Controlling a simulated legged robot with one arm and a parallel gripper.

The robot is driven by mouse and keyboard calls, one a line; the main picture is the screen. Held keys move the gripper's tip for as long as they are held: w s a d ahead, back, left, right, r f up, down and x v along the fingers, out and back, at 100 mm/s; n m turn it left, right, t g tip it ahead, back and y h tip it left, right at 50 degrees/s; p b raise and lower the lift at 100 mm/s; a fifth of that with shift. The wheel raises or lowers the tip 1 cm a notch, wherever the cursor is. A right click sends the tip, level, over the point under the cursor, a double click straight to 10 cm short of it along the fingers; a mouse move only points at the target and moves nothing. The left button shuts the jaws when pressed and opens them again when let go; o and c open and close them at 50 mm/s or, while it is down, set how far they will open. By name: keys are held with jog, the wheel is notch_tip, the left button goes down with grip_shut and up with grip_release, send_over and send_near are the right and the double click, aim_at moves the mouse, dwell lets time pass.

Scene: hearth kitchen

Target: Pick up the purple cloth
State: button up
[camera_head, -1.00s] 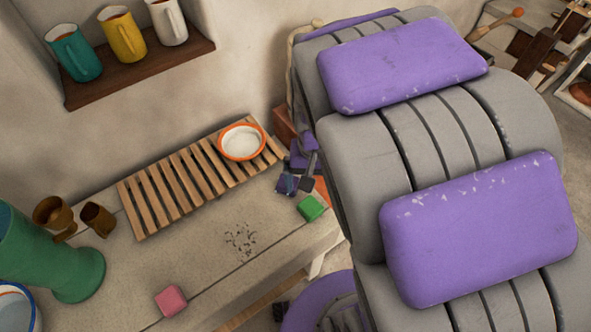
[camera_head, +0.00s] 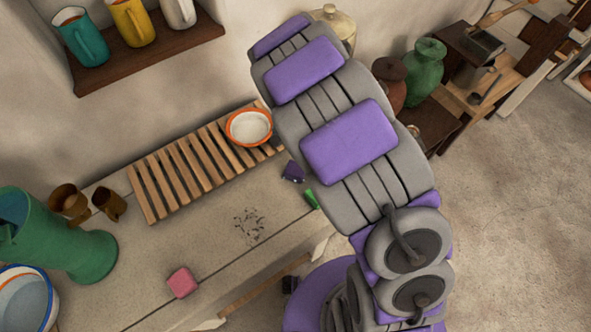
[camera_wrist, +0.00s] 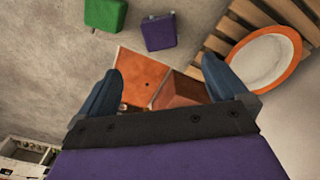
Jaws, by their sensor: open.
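The purple cloth (camera_wrist: 159,31) looks like a small folded block in the wrist view, lying on the pale worktop near its top edge. In the head view the small dark purple shape (camera_head: 293,171) beside my arm seems to be the same cloth. My gripper (camera_wrist: 161,67) is open and empty, its two blue fingers spread wide. The cloth lies beyond the fingertips, roughly centred between them and not touching them. In the head view my arm hides the gripper.
A green block (camera_wrist: 105,14) lies left of the cloth. A slatted rack (camera_head: 165,180) holds an orange-rimmed bowl (camera_head: 249,127) close by on the right in the wrist view. A pink block (camera_head: 182,282) and a green jug (camera_head: 60,240) stand farther off.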

jog(key=b, duration=0.1)
send_near(295, 168)
jog(key=f, duration=0.5)
jog(key=shift+s+d+f, duration=0.1)
jog(key=shift+s+d, duration=0.1)
jog(key=shift+w+a+f, duration=0.1)
jog(key=shift+a+f, duration=0.05)
jog(key=shift+f, duration=0.25)
notch_tip(295, 168, down, 5)
jog(key=shift+r+b, duration=0.15)
jog(key=shift+b, duration=0.6)
jog(key=shift+a, duration=0.1)
jog(key=c, duration=1.2)
jog(key=shift+w+r, duration=0.1)
jog(key=shift+r, duration=0.05)
